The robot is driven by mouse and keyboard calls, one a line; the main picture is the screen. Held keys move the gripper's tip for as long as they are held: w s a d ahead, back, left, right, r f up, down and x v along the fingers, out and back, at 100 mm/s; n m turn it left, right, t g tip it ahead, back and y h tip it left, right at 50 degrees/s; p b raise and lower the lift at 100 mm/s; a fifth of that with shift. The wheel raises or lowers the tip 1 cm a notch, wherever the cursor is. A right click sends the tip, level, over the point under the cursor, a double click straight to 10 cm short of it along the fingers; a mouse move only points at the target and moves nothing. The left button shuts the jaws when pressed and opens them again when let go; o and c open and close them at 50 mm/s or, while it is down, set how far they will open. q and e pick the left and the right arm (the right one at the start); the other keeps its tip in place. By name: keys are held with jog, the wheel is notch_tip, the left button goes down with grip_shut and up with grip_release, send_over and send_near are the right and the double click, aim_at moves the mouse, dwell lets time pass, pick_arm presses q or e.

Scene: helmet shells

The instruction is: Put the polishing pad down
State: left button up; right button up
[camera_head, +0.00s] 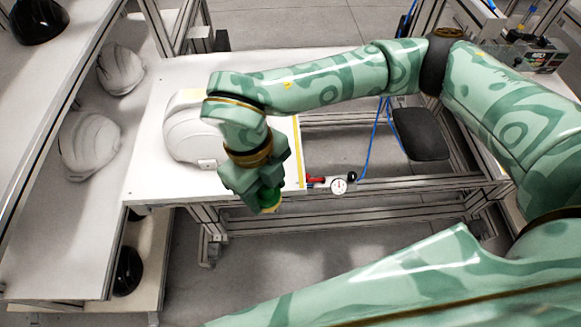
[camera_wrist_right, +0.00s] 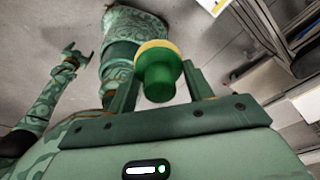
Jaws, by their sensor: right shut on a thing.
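The polishing pad has a green round grip and a yellowish face; it shows in the wrist view (camera_wrist_right: 158,78) and partly in the head view (camera_head: 270,200). My right gripper (camera_head: 262,193) is shut on its green grip, beside the front edge of the white table (camera_head: 150,170). In the wrist view the right gripper's fingers (camera_wrist_right: 160,90) stand on both sides of the grip. My left gripper (camera_wrist_right: 76,56) shows small in the wrist view, with its fingers spread and nothing between them. It is out of the head view.
A white helmet shell (camera_head: 188,132) stands on the table, left of my right gripper. White shells (camera_head: 90,145) and a black shell (camera_head: 38,18) sit on shelves at the left. A gauge (camera_head: 338,186) with red fittings sits at the table's right edge. Blue hoses (camera_head: 375,140) hang behind.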

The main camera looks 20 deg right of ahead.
jog(key=w+d+f+b, duration=0.1)
jog(key=w+d+f, duration=0.1)
jog(key=w+f, duration=0.1)
jog(key=w+d+f+b, duration=0.1)
jog(key=w+d+f, duration=0.1)
jog(key=w+f, duration=0.1)
jog(key=w+d+f+b, duration=0.1)
jog(key=w+d+f, duration=0.1)
jog(key=w, duration=0.3)
jog(key=shift+w+d+f, duration=0.2)
jog(key=shift+d+f, duration=0.15)
jog(key=shift+f, duration=0.25)
jog(key=shift+w+d+f, duration=0.15)
jog(key=shift+f, duration=0.15)
notch_tip(320, 180, down, 3)
jog(key=shift+w+f+b, duration=0.15)
jog(key=shift+f+b, duration=0.05)
jog(key=shift+b, duration=0.45)
jog(key=shift+r, duration=0.1)
jog(key=o, duration=0.9)
